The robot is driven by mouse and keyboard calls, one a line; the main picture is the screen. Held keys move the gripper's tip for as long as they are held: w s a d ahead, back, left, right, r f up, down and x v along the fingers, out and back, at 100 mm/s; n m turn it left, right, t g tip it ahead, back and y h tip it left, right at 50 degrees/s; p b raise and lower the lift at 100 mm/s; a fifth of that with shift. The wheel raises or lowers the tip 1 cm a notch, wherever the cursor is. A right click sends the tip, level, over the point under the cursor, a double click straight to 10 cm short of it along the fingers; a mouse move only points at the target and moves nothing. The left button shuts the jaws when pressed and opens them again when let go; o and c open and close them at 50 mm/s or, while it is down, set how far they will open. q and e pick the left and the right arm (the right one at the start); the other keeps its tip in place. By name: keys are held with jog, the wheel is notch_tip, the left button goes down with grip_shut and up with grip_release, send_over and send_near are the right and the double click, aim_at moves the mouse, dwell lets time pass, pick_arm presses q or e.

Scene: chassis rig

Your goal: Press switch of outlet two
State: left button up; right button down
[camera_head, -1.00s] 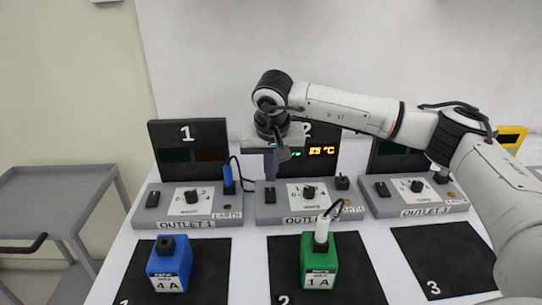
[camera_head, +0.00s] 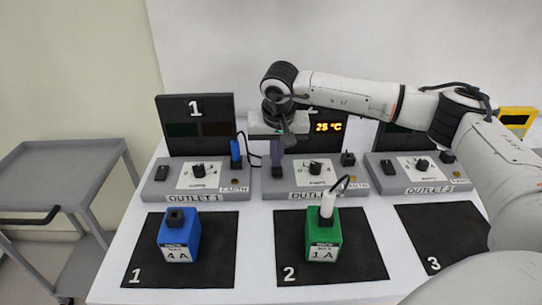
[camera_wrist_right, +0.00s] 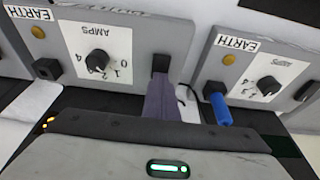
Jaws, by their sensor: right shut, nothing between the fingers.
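The outlet two unit (camera_head: 330,188) is the middle grey box, with a dial (camera_head: 315,168) and a dark screen (camera_head: 327,127) reading about 25 °C. Its black switch (camera_head: 277,172) is at the box's left side; it also shows in the right wrist view (camera_wrist_right: 160,63). My right gripper (camera_head: 278,163) points down with shut, empty purple fingers. The fingertips (camera_wrist_right: 160,80) are at the switch and seem to touch it, partly covering it. Whether the switch is pressed in cannot be told. My left gripper is not in view.
Outlet 1 (camera_head: 158,190) with a blue plug (camera_head: 235,150) stands left, close to the gripper. Outlet 3 (camera_head: 400,182) stands right. A blue 4 A block (camera_head: 178,235) and a green 1 A block (camera_head: 323,235) stand on black mats in front. A grey cart (camera_head: 70,160) is at far left.

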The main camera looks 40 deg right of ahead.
aim_at(277, 174)
jog(key=shift+s+f, duration=0.2)
jog(key=shift+s, duration=0.05)
jog(key=shift+s+a, duration=0.4)
jog(key=shift+s, duration=0.3)
jog(key=shift+r+p, duration=0.35)
jog(key=shift+p, duration=0.1)
jog(key=p+v, duration=0.1)
jog(key=v, duration=0.2)
jog(key=p+v, duration=0.1)
jog(key=shift+w+d+r+p, duration=0.1)
jog(key=shift+w+r+p, duration=0.2)
jog(key=shift+r+p, duration=0.05)
jog(key=b+v, duration=0.1)
jog(key=v, duration=0.8)
jog(key=shift+s, duration=0.3)
jog(key=shift+f, duration=0.15)
